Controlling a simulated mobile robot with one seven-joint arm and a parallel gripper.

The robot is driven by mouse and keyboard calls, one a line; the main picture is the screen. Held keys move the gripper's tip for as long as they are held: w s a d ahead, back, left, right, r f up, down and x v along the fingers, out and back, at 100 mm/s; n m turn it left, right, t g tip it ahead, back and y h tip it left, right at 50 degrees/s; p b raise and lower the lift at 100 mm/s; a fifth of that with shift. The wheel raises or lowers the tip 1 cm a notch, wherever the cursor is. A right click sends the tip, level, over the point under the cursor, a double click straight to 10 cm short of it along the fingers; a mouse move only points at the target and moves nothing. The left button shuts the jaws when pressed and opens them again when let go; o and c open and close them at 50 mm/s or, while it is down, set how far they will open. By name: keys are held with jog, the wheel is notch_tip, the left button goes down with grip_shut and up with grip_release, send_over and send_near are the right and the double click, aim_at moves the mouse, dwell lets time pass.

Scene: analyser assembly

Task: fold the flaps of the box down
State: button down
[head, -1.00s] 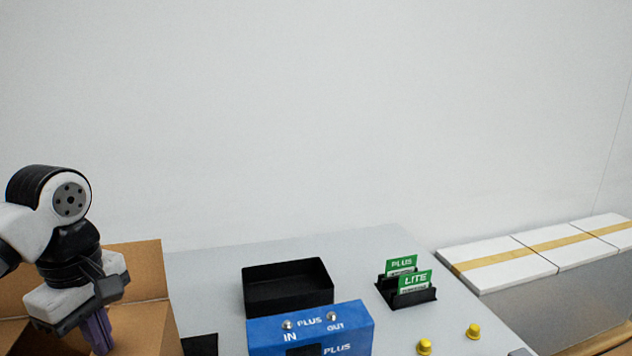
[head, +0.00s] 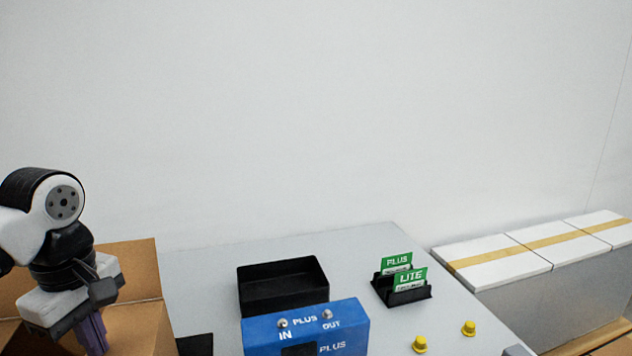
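The brown cardboard box (head: 150,318) is at the lower left of the head view, cut off by the bottom edge. Its back flap (head: 128,265) stands up behind my gripper. A right-hand panel or flap shows beside the gripper; I cannot tell which. My gripper (head: 95,338) points down over the box. Its purple fingers look close together, but their tips are low in the frame, and whether they are open or shut is unclear. The box's front and inside are mostly hidden or out of frame.
A grey table holds a black tray (head: 283,303), a blue PLUS/IN/OUT unit (head: 345,318), a black holder (head: 413,297) with green PLUS and LITE cards, and two yellow knobs (head: 469,328). White taped boxes (head: 490,250) stand at the right. A white wall is behind.

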notch_tip(320, 180, up, 8)
jog(key=p, duration=0.5)
jog(key=shift+f, duration=0.25)
